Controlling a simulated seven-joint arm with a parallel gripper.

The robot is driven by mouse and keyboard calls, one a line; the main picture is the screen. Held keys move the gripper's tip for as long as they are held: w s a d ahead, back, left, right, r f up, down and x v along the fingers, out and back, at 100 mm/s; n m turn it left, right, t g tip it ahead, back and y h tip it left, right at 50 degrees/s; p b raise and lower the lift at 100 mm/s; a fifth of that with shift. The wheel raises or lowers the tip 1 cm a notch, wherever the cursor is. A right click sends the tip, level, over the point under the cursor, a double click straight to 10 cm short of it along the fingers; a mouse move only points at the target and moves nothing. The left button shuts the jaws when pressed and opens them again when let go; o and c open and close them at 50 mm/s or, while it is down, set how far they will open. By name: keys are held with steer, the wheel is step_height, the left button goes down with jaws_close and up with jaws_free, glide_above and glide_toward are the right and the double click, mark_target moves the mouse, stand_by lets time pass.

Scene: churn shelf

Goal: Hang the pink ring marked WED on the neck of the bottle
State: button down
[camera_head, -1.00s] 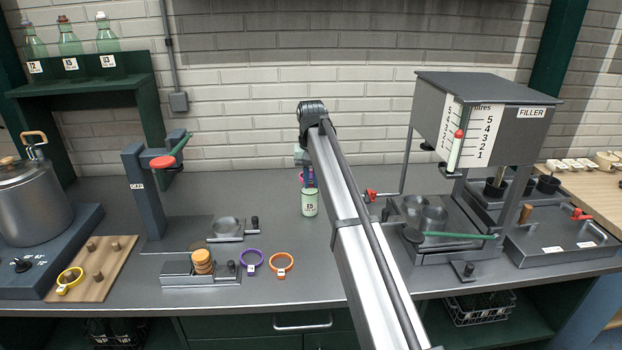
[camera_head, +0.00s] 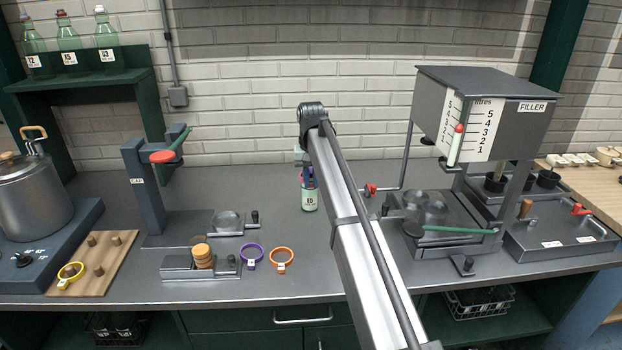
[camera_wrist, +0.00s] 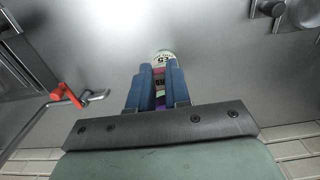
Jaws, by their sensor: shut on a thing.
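The bottle (camera_head: 310,201), small with a pale label reading 15, stands upright on the bench just below my gripper (camera_head: 308,178).
A purple ring (camera_head: 252,256) and an orange ring (camera_head: 282,260) lie at the front. A yellow ring (camera_head: 70,272) is on the pegged board (camera_head: 112,262) at left. The filler (camera_head: 478,110) with its red tap (camera_head: 370,190) stands right. Bench around the bottle is clear.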

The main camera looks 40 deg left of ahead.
steer(key=shift+f, duration=0.3)
stand_by(0.5)
steer(key=c, duration=0.9)
jaws_free()
steer(key=shift+r, duration=0.1)
steer(key=shift+r, duration=3.45)
